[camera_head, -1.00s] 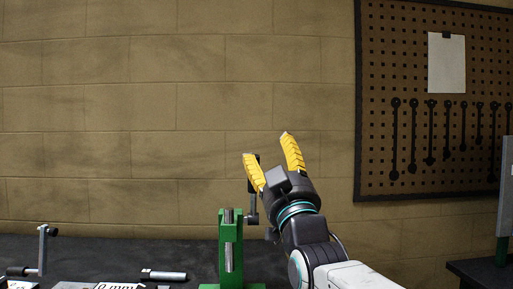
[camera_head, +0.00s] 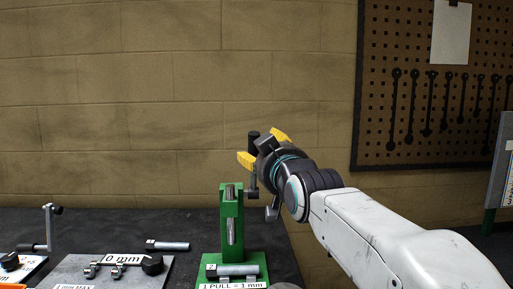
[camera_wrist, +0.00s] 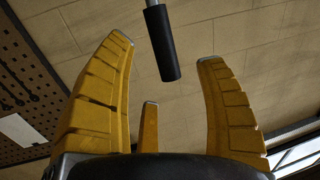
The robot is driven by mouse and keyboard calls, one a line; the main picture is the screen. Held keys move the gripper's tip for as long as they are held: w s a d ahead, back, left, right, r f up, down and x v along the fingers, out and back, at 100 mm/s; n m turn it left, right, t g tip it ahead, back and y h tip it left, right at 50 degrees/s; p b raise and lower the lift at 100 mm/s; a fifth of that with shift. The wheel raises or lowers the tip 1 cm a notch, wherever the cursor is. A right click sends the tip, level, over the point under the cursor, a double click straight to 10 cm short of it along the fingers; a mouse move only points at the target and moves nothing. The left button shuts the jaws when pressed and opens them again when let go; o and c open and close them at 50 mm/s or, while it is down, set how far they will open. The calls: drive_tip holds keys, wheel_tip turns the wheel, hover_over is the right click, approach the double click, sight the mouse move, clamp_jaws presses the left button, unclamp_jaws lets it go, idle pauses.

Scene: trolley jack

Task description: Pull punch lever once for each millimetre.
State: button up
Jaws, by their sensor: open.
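The green punch press (camera_head: 230,215) stands on the dark bench, with a label reading "1 PULL = 1 mm" (camera_head: 232,285) at its base. Its lever handle (camera_head: 253,143), a black grip on a metal rod, points up at the press's right side. My gripper (camera_head: 263,148) is open beside the handle, its yellow fingers pointing up and left. In the wrist view the black grip (camera_wrist: 164,44) hangs from the top, between and beyond the spread fingers (camera_wrist: 165,62); I cannot tell whether anything touches it. A metal cylinder (camera_head: 232,270) marked 2 lies on the press base.
Left of the press, a grey plate (camera_head: 75,272) carries a "0 mm" sign (camera_head: 122,259) and a black knob (camera_head: 152,265). Another metal cylinder (camera_head: 167,245) lies behind it. A crank (camera_head: 47,232) stands at far left. A pegboard (camera_head: 400,120) with tools hangs on the right wall.

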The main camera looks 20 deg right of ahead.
drive_tip(key=shift+w+p, duration=0.55)
drive_tip(key=shift+w, duration=2.85)
drive_tip(key=shift+c, duration=0.2)
drive_tip(key=c, duration=1.3)
